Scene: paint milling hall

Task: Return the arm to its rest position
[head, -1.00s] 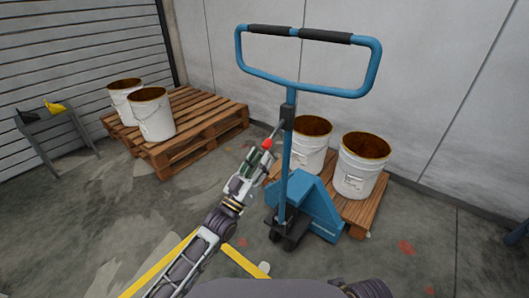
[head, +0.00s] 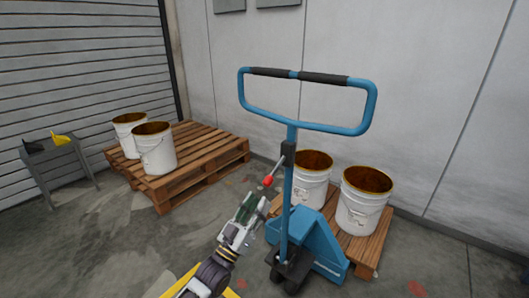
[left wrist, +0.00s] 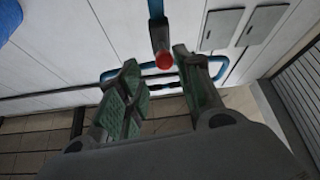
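My left gripper (head: 256,208) is in the middle of the head view, just left of the blue pallet jack's mast. In the left wrist view its two green-padded fingers (left wrist: 158,85) stand apart with nothing between them. The red knob (head: 268,181) of the pallet jack's lever is just beyond the fingertips; it also shows in the left wrist view (left wrist: 164,60). The blue pallet jack (head: 311,240) stands upright with its loop handle (head: 371,105) high above the gripper. My right gripper is in neither view.
Two white buckets (head: 360,215) stand on a wooden pallet (head: 372,250) behind the jack. Two more white buckets (head: 155,160) stand on a pallet (head: 215,150) at the left. A small grey table (head: 48,153) is far left. The floor between is clear.

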